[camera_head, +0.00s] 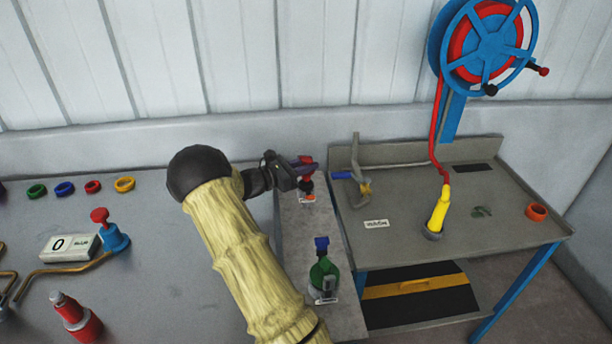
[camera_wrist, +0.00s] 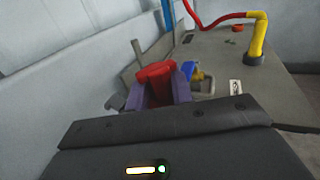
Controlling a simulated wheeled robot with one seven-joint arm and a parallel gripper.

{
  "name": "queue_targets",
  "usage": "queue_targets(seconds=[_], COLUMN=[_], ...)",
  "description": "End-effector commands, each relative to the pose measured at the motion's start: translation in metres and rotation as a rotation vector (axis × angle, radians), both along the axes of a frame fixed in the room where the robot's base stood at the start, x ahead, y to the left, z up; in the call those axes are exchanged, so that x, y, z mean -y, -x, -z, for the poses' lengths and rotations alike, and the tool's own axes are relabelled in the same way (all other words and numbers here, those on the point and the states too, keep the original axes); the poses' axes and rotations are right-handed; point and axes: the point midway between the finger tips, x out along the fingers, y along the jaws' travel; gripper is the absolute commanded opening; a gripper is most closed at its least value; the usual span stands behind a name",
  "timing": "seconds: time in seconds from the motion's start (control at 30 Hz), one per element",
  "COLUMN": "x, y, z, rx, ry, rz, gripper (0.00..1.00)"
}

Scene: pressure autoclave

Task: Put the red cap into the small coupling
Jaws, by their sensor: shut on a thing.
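My gripper (camera_head: 303,169) is above the far end of the narrow grey ledge between the two tables. Its purple fingers (camera_wrist: 158,92) are shut on the red cap (camera_wrist: 157,76), which shows between them in the wrist view.
A green fitting with a blue top (camera_head: 322,278) stands nearer on the ledge. A blue-handled grey valve (camera_head: 356,180) and a yellow hose end (camera_head: 438,212) are on the right table (camera_head: 400,255). Coloured rings and a red-knobbed blue valve (camera_head: 113,238) are on the left table.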

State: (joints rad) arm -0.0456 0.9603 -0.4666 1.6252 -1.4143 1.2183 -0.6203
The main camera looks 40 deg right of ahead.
Motion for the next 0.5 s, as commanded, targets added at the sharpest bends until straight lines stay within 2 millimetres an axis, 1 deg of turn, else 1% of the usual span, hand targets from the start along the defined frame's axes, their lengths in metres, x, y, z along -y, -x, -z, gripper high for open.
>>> queue_targets(seconds=[0.07, 0.2, 0.3, 0.5], x=[0.000, 0.000, 0.000, 0.000], y=[0.000, 0.001, 0.000, 0.000], z=[0.006, 0.026, 0.036, 0.037], rx=[-0.003, -0.004, -0.001, 0.001], ry=[0.000, -0.001, 0.001, 0.000], rz=[0.000, 0.001, 0.002, 0.001], gripper=[0.00, 0.00, 0.00, 0.00])
